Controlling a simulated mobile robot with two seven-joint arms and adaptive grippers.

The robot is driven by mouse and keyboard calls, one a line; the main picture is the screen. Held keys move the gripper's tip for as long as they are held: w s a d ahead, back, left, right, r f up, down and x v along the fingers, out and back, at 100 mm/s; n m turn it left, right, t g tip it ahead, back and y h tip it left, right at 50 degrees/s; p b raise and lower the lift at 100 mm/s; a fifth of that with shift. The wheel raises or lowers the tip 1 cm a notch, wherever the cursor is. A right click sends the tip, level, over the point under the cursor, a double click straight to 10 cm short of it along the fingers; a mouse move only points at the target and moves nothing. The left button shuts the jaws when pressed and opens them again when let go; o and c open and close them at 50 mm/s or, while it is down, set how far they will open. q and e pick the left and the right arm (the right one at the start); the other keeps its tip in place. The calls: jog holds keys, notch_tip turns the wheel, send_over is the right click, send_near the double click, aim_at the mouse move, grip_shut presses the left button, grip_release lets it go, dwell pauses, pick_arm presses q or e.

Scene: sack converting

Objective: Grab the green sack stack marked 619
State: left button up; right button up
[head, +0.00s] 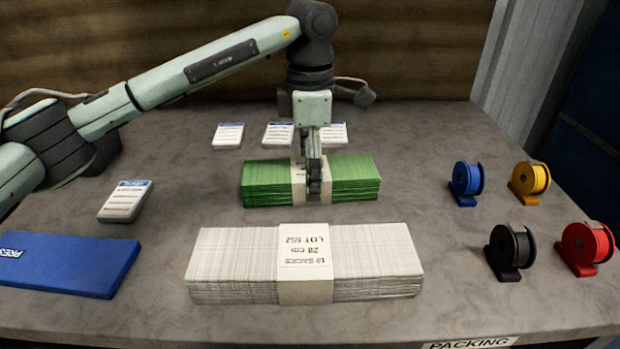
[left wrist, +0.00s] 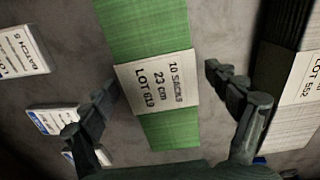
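The green sack stack (head: 350,178) lies on the table in the middle of the head view, with a pale paper band around it. In the left wrist view the green stack (left wrist: 150,35) has a band reading 10 sacks, 23 cm, LOT 619. My left gripper (head: 314,188) is over the band, pointing down. In the left wrist view its fingers (left wrist: 165,92) are spread apart, one on each side of the stack, with gaps to it. The fingers hide part of the band in the head view. My right gripper is not in view.
A white sack stack (head: 220,262) marked LOT 552 lies in front of the green one. Blue (head: 465,180), yellow (head: 530,178), black (head: 510,250) and red (head: 585,245) tape rolls stand at the right. A blue folder-like slab (head: 65,262) and several label pads (head: 125,200) lie left and behind.

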pick_arm(q)
jog(key=c, duration=1.5)
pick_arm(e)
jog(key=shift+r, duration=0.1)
pick_arm(q)
jog(key=shift+r, duration=0.15)
